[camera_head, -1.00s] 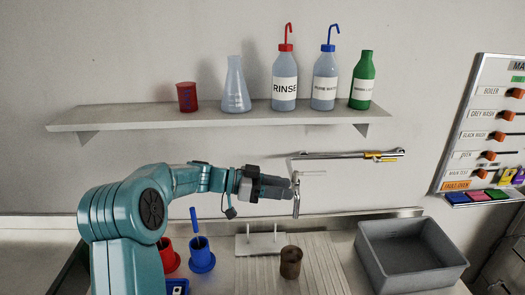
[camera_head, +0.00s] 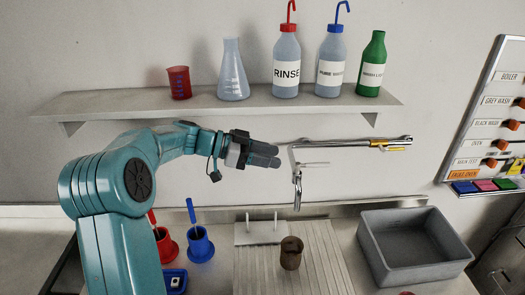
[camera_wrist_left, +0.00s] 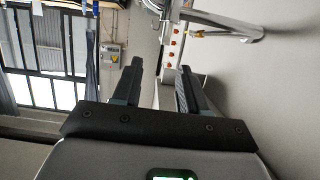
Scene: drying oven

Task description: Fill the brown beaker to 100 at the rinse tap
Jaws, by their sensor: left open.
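The brown beaker (camera_head: 291,254) stands upright on the ribbed drainboard (camera_head: 262,268), below the tap. The rinse tap (camera_head: 297,178) is a metal spout on a swing arm from the wall; its outlet hangs above and behind the beaker. It also shows at the top of the left wrist view (camera_wrist_left: 222,22). My left gripper (camera_head: 278,158) is raised just left of the tap, apart from it, well above the beaker. In the left wrist view its two fingers (camera_wrist_left: 160,80) are apart with nothing between them. My right gripper is out of view.
A shelf (camera_head: 215,104) with a red beaker (camera_head: 180,82), a flask and several bottles runs above my arm. A grey basin (camera_head: 415,246) sits right of the drainboard. Red and blue holders (camera_head: 200,247) stand left. A switch panel (camera_head: 492,120) is at right.

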